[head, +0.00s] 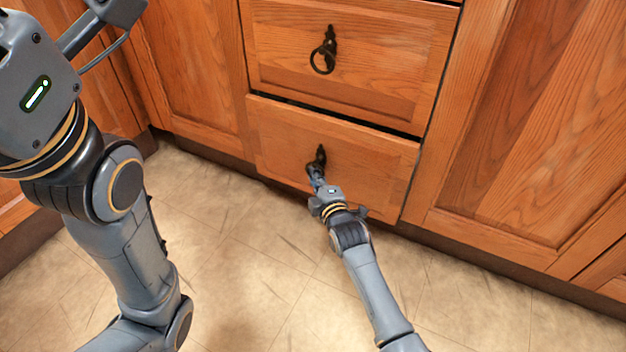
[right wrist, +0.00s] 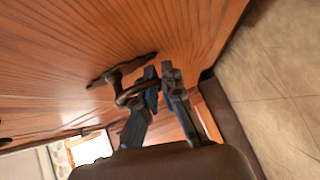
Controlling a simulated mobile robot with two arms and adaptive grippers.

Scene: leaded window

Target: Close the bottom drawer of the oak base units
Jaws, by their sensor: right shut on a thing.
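The bottom drawer (head: 372,162) of the oak base units stands slightly proud of the cabinet, with a dark gap along its top edge. Its dark ring handle (head: 320,155) hangs in the middle of the drawer front. My right gripper (head: 316,176) is at this handle. In the right wrist view the fingers of my right gripper (right wrist: 158,95) are shut on the handle's ring (right wrist: 128,95), close to the drawer front (right wrist: 190,40). My left arm is at the left in the head view, but its gripper is not clearly in view.
The drawer above (head: 375,60) is shut and has its own ring handle (head: 323,58). Oak cupboard doors (head: 530,120) stand on both sides. The tiled floor (head: 250,290) in front of the units is clear.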

